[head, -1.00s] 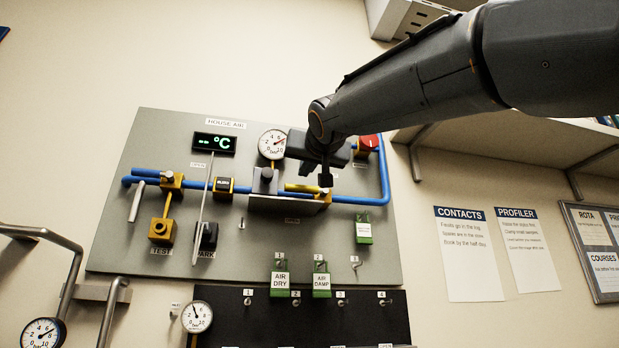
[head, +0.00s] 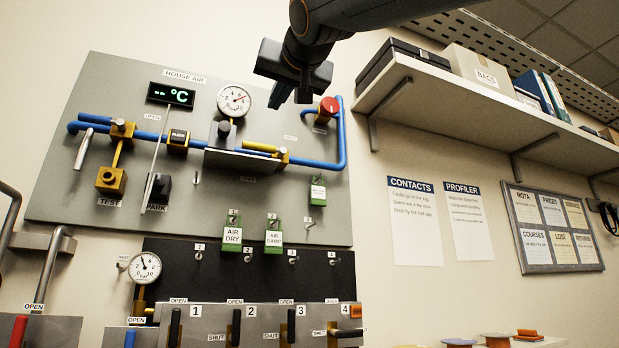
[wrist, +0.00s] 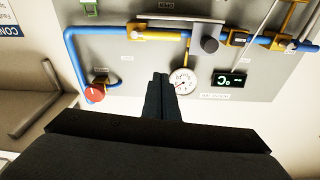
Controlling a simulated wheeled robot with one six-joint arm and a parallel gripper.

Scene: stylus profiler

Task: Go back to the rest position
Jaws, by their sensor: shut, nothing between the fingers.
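My gripper (head: 290,97) is in the upper middle of the head view, in front of the house air panel (head: 60,170). It is shut and empty, with its fingers together, and it touches nothing that I can see. In the wrist view the shut fingers (wrist: 160,95) point toward the panel, beside the round pressure gauge (wrist: 182,80). The gauge (head: 234,100) also shows in the head view, left of my gripper. The red knob (head: 329,106) is just right of my gripper. My arm comes in from the top right of the head view.
A wall shelf (head: 480,110) with boxes and binders juts out at the right. Numbered valve levers (head: 236,327) stand along the bottom.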

